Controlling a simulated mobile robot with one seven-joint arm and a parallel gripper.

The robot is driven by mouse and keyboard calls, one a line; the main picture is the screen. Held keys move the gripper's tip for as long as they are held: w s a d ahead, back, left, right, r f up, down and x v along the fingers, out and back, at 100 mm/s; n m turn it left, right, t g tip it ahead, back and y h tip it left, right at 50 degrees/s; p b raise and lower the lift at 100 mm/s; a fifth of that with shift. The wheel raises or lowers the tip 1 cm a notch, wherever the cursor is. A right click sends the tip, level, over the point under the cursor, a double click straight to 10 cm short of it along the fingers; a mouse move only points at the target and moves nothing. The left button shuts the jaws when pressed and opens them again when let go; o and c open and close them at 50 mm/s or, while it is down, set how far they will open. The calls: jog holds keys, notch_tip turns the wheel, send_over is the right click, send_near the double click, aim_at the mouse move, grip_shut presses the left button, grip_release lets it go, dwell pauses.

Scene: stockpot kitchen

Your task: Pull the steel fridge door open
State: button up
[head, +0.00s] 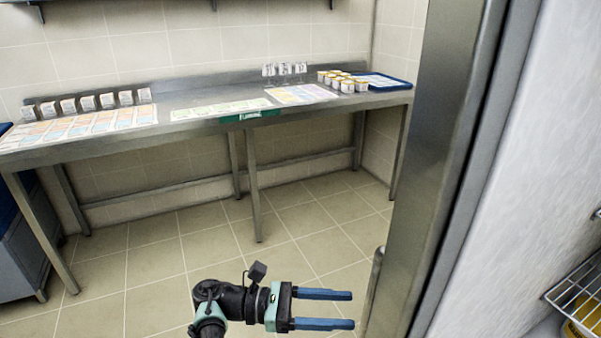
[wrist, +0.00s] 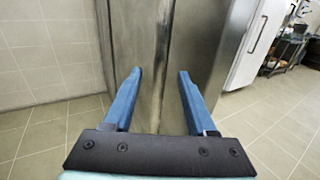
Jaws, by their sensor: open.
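The steel fridge door (head: 452,150) stands large at the right of the head view, seen nearly edge-on with a dark strip along its edge. It looks open: a white inner surface (head: 520,170) shows to its right. A rounded upright steel bar, apparently the handle (head: 374,285), shows low on its left side. My gripper (head: 353,310) is left of the door, pointing right toward it, open and empty. In the wrist view steel panels (wrist: 205,65) fill the middle, with an upright bar or edge (wrist: 160,60) between my blue fingers. Contact with it cannot be told.
A steel table (head: 205,100) along the tiled wall holds cards, small jars (head: 345,82) and a blue tray (head: 400,84). A wire shelf (head: 580,290) shows at the lower right. A white cabinet (wrist: 250,45) stands at the wrist view's right. The tiled floor (head: 200,245) between is clear.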

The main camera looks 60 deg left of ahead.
jog(key=v, duration=0.7)
dwell(0.5)
